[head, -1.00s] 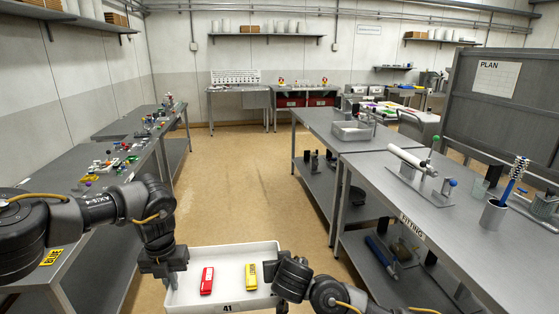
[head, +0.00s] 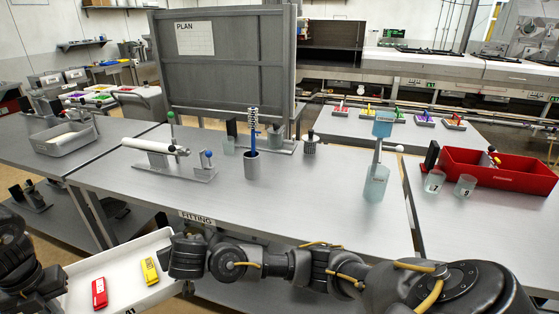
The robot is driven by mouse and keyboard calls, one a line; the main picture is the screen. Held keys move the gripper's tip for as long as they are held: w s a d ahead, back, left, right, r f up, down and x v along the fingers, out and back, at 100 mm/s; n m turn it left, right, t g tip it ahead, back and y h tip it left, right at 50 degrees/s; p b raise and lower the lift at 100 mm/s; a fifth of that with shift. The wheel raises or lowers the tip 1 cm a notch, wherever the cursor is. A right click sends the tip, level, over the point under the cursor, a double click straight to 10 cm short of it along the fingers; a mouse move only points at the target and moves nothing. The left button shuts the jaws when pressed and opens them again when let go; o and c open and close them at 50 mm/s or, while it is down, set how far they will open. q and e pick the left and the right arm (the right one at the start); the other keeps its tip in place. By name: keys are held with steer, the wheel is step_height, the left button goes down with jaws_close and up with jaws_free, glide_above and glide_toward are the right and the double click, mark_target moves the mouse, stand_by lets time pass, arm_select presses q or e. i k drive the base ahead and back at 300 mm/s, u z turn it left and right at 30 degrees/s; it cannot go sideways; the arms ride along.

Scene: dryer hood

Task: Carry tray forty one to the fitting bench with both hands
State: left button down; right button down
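Tray forty one, a white tray (head: 122,259), is at the lower left, level and off the bench, with its number label partly cut off at the bottom edge. A red piece (head: 99,292) and a yellow piece (head: 150,270) lie in it. My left gripper (head: 54,282) is at the tray's left rim and my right gripper (head: 178,275) at its right rim. Both appear clamped on the rims, though the fingertips are largely hidden. The fitting bench (head: 320,222), grey with a FITTING label on its front edge, stands beyond and right of the tray.
The front middle top is clear. A red box (head: 497,170) is on the right-hand table, and a PLAN board (head: 225,70) stands behind.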

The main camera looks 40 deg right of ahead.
mark_target(309, 201)
steer(key=z, duration=0.75)
steer(key=i, duration=0.6)
steer(key=z, duration=0.85)
steer(key=i, duration=0.3)
steer(key=z, duration=0.15)
